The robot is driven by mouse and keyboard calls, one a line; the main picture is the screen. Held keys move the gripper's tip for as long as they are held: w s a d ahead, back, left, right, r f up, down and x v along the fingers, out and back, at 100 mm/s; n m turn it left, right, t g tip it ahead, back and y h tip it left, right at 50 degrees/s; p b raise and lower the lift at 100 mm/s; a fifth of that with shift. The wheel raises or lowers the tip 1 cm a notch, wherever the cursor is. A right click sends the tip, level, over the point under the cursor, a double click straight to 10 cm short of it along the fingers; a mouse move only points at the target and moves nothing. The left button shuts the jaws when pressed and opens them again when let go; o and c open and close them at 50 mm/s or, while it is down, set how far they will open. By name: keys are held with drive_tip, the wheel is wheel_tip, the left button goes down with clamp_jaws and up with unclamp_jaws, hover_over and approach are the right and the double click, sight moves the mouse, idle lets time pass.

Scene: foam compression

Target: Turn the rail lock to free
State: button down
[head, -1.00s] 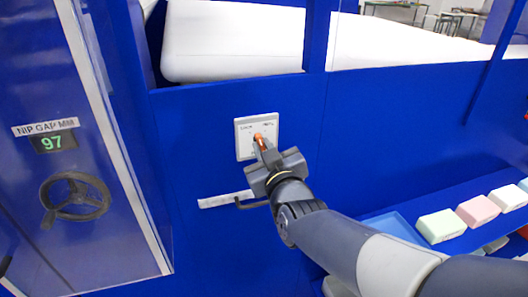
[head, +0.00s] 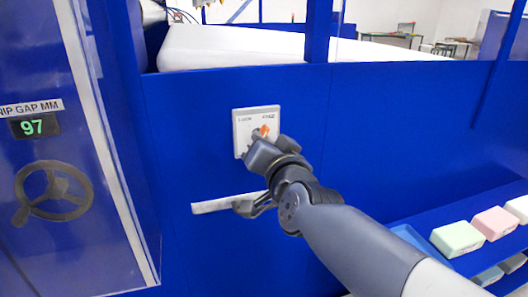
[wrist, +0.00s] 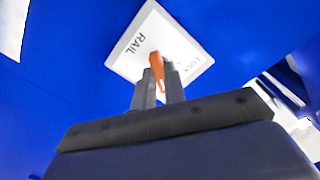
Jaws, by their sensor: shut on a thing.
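The rail lock is a white square plate (head: 243,117) on the blue panel, marked LOCK at upper left and FREE at upper right. Its orange lever (head: 264,131) leans up and to the right, towards the FREE mark. My gripper (head: 257,146) is at the plate's lower part, shut on the lever, and hides the lever's lower end. In the wrist view the orange lever (wrist: 156,68) stands between my two grey fingertips (wrist: 159,82), in front of the white plate (wrist: 130,62) with the word RAIL.
A pale slot or bar (head: 215,204) runs below the plate, partly behind my wrist. A handwheel (head: 54,192) and a gap display reading 97 (head: 34,126) are at left. Foam blocks (head: 458,238) lie on a shelf at right. A white foam slab (head: 235,48) lies above.

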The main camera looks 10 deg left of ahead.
drive_tip(key=shift+m+b, duration=0.45)
drive_tip(key=shift+m, duration=0.75)
drive_tip(key=c, duration=1.5)
unclamp_jaws()
drive_tip(key=shift+o, duration=0.2)
drive_tip(key=p+v, duration=0.3)
drive_tip(key=v, duration=0.7)
drive_tip(key=shift+s+d, duration=0.2)
drive_tip(key=shift+s, duration=0.15)
